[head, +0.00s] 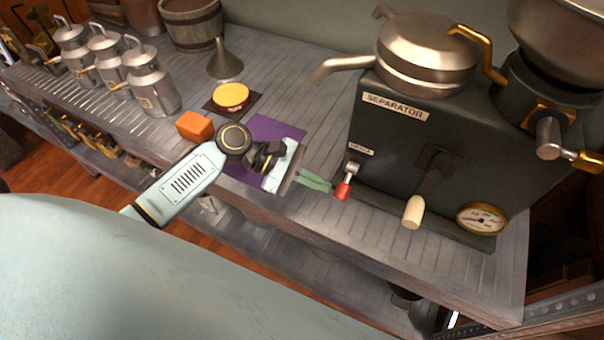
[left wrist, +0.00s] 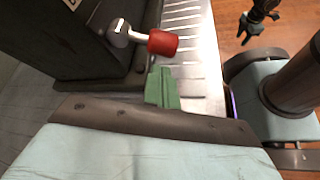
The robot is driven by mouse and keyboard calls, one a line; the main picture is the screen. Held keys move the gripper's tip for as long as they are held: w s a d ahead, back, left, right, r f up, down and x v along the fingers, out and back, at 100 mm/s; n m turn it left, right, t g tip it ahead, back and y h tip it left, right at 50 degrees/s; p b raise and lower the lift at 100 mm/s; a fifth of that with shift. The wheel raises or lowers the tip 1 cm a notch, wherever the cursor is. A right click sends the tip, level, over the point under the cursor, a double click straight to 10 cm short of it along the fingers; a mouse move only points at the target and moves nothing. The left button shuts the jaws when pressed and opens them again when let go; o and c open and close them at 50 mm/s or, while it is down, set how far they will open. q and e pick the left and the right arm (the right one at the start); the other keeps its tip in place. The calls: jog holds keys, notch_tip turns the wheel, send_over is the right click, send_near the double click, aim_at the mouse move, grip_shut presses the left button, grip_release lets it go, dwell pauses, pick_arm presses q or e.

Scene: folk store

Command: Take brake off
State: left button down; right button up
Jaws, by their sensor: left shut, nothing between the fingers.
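The brake lever is a short metal lever with a red knob (head: 342,190) on the front of the dark separator (head: 400,140), below a small label too small to read. The knob hangs down and toward me. It also shows in the left wrist view (left wrist: 162,42), on its metal stem. My left gripper (head: 328,187) has its green fingers together and empty, with the tips beside the knob in the head view. In the left wrist view the fingers (left wrist: 161,72) sit just below the knob; I cannot tell whether they touch it.
A crank with a pale wooden handle (head: 413,212) and a round gauge (head: 482,219) are on the separator's right. An orange block (head: 195,126), a yellow disc (head: 231,96), a funnel (head: 225,63) and metal cans (head: 151,85) stand left on the slatted bench. The bench's front edge is near.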

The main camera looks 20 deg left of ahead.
pick_arm(q)
jog(key=shift+x, duration=1.6)
pick_arm(e)
jog(key=shift+w+a+r, duration=0.1)
jog(key=shift+w+r, duration=0.1)
jog(key=shift+w, duration=0.3)
jog(key=shift+w+a+r, duration=0.1)
jog(key=shift+w+r, duration=0.05)
jog(key=shift+w, duration=0.35)
jog(key=shift+s+r, duration=0.1)
jog(key=shift+s, duration=0.05)
